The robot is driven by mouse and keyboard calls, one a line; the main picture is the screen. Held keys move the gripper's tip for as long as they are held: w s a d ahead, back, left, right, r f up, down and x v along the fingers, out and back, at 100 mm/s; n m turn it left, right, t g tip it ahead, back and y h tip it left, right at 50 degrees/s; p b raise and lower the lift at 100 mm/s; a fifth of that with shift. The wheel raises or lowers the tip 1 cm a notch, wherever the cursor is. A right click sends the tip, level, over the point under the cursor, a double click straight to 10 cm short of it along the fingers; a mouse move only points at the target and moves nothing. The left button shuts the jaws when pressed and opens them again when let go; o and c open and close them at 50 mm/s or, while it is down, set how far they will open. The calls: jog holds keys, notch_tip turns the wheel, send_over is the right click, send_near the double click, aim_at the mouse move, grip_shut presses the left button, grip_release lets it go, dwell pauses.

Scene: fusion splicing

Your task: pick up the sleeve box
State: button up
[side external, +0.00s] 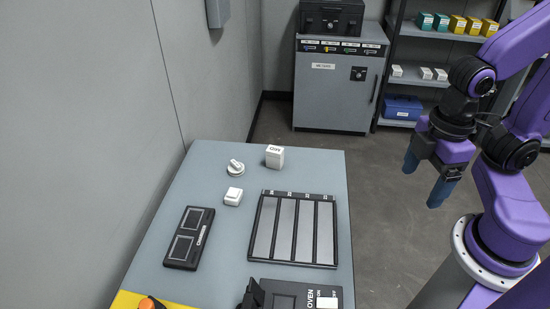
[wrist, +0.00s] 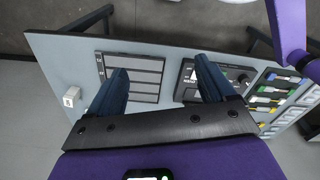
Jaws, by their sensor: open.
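A white upright box (side external: 274,157) with dark lettering stands near the far edge of the table. A lower, smaller white box (side external: 233,196) lies nearer, to its left. Neither has a readable sleeve label, so I cannot tell for certain which is the sleeve box. A white box with a dark mark (wrist: 71,97) shows at the left of the wrist view and looks like the upright one. My gripper (side external: 426,178) is open and empty, to the right of the table and apart from both boxes. Its two blue fingers (wrist: 160,68) point over the table in the wrist view.
A black slotted tray (side external: 337,230) fills the table's middle right. A white round knob-like piece (side external: 235,168), a black two-window panel (side external: 189,238) and an oven unit (side external: 300,293) are also on the table. A wall borders the left. A cabinet (side external: 335,95) and shelves stand behind.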

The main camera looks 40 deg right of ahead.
jog(key=shift+w, duration=0.1)
jog(key=w+a+f+n+t+h, duration=0.1)
jog(key=w+a+h, duration=0.1)
jog(key=w, duration=0.3)
jog(key=w+a+f+n+h, duration=0.1)
jog(key=w+a+n+h, duration=0.1)
jog(key=w, duration=0.4)
jog(key=n+t+h, duration=0.6)
jog(key=n+h, duration=0.2)
jog(key=n, duration=0.1)
send_near(275, 150)
jog(key=x, duration=0.6)
jog(key=shift+s+d+f, duration=0.1)
jog(key=shift+s+d, duration=0.05)
jog(key=shift+s, duration=0.05)
jog(key=shift+w+x, duration=0.25)
jog(key=shift+x, duration=2.8)
jog(key=c, duration=1.1)
